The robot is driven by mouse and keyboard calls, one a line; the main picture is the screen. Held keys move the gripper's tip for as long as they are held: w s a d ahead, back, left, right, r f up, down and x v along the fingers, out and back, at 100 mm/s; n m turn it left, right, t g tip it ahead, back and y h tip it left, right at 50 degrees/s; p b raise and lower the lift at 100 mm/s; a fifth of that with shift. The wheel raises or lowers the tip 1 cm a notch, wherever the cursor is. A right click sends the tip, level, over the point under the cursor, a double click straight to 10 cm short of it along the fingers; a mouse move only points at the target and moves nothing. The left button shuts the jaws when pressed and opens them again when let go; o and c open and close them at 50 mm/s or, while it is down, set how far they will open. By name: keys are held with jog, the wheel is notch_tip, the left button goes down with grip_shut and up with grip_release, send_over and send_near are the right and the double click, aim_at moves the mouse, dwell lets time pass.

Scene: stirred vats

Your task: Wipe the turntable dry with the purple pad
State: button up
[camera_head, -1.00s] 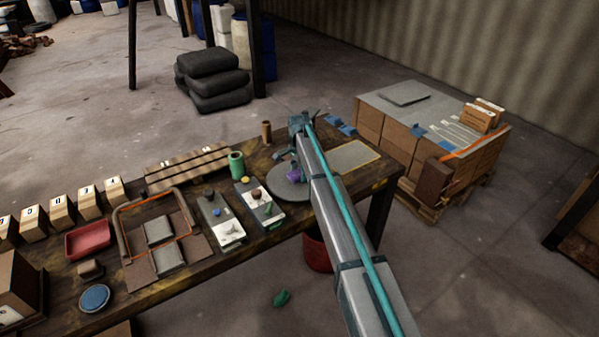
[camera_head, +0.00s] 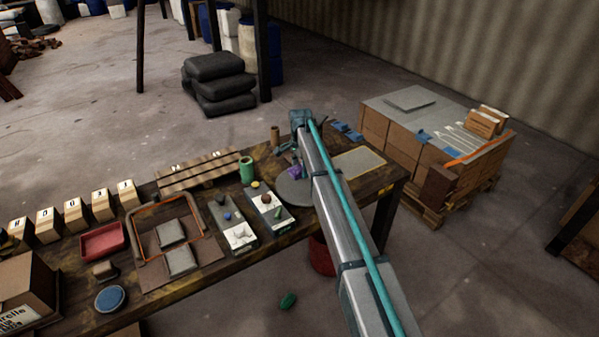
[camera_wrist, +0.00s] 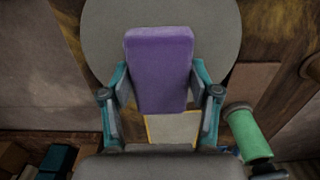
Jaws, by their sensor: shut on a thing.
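The turntable (camera_head: 291,194) is a grey round disc on the workbench, partly hidden by my arm in the head view. It fills the upper middle of the wrist view (camera_wrist: 106,42). The purple pad (camera_wrist: 160,65) is a block between the two fingers of my gripper (camera_wrist: 160,82), which is shut on it. The pad shows small in the head view (camera_head: 294,172), over the far-left part of the disc. I cannot tell whether it touches the disc. No wetness is clear on the disc.
A yellow-edged grey mat (camera_head: 358,164) lies right of the turntable. A green cylinder (camera_head: 247,170) and a brown cylinder (camera_head: 275,134) stand behind it. Two boards with small pieces (camera_head: 266,206) lie to its left. A red bucket (camera_head: 321,258) stands below the bench.

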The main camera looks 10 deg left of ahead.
jog(key=shift+r, duration=0.85)
jog(key=shift+f, duration=0.1)
